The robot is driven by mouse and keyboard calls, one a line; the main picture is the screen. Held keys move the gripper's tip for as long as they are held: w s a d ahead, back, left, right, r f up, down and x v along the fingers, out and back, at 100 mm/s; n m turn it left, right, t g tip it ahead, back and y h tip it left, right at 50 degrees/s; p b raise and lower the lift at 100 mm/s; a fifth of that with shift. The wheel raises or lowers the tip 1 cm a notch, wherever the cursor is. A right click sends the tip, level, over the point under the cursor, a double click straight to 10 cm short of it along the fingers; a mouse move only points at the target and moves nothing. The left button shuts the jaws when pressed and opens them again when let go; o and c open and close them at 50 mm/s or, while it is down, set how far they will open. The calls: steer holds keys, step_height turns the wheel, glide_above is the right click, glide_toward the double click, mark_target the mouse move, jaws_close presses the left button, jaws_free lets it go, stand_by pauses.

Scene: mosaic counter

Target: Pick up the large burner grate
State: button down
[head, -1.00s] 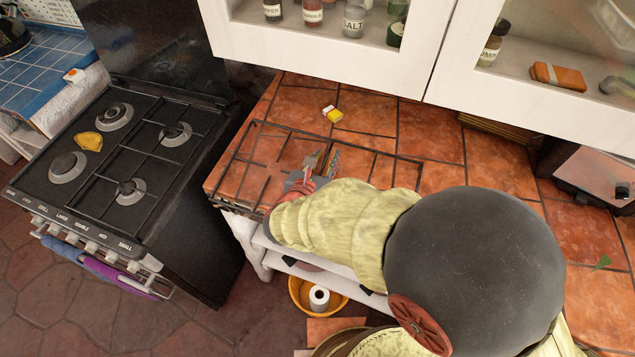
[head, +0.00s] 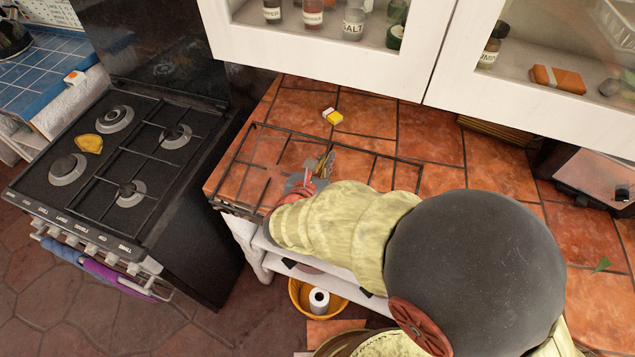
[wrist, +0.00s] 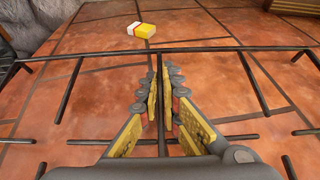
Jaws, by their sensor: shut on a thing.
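The large burner grate (head: 345,143) is a dark wire frame with inward bars. It lies over the tiled counter, close to its surface, near the counter's left end. My gripper (head: 324,160) is over the middle of the grate. In the wrist view, the fingers of my gripper (wrist: 160,75) are shut on a central bar of the grate (wrist: 220,49), with the long outer bar running across just beyond them. My arm hides part of the grate's near right side in the head view.
A yellow and white box (head: 332,116) lies on the counter behind the grate. A black stove (head: 205,225) stands to the left, with a yellow object (head: 88,143) on top. White cabinets (head: 320,50) hang above the counter's back.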

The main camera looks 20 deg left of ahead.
steer(key=shift+r, duration=0.25)
stand_by(0.6)
